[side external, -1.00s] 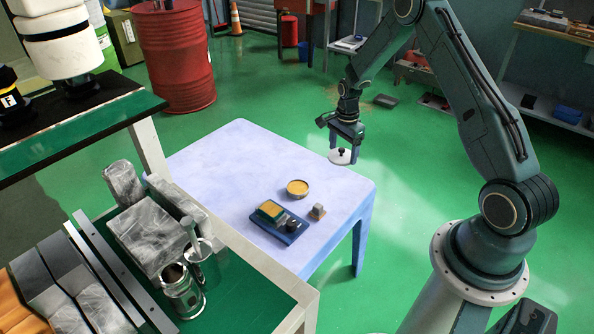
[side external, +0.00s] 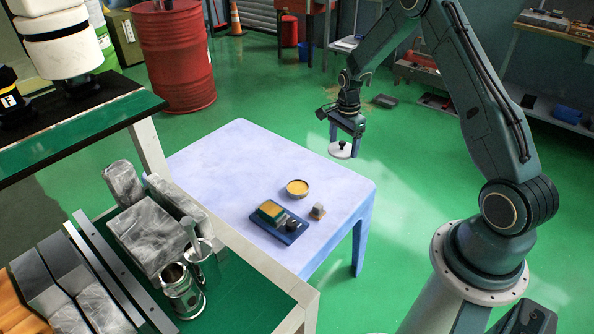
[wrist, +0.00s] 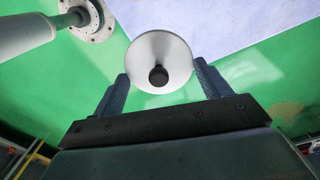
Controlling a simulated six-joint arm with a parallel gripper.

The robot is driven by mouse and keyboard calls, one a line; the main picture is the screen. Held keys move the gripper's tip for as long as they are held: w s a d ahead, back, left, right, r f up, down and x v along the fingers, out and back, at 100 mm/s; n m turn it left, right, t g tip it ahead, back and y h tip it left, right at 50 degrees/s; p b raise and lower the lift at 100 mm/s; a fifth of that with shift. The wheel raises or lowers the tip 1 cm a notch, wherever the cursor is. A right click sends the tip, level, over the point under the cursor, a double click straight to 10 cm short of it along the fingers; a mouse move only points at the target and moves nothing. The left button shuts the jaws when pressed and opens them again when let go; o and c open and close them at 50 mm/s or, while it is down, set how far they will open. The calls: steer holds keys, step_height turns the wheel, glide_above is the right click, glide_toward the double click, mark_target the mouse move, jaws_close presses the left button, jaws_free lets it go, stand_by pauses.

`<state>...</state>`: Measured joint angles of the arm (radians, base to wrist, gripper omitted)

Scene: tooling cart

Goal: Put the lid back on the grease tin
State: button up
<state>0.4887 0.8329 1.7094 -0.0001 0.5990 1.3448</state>
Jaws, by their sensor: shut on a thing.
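The grease tin (side external: 297,188) is a low round tin, open at the top, with yellow-brown grease inside. It stands on the pale blue table (side external: 220,165). My gripper (side external: 345,143) is shut on the lid (side external: 341,153), a pale disc with a dark knob. The lid is held in the air, up and right of the tin in the side view, near the table's far edge. In the wrist view the lid (wrist: 158,50) shows between the two fingers of my gripper (wrist: 160,85). The tin is not seen in the wrist view.
A blue tray (side external: 277,222) with a yellow-topped block and a dark knob lies close to the tin. A green-topped cart (side external: 235,300) with metal parts is in front. The table's left part is clear.

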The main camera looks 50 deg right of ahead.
steer(key=w+a+f, duration=0.6)
steer(key=w+f, duration=0.4)
steer(key=w, duration=0.2)
steer(key=shift+a+f, duration=0.25)
steer(key=shift+f, duration=0.05)
steer(key=shift+f, duration=0.2)
steer(key=shift+f, duration=3)
steer(key=shift+f, duration=0.15)
steer(key=o, duration=1)
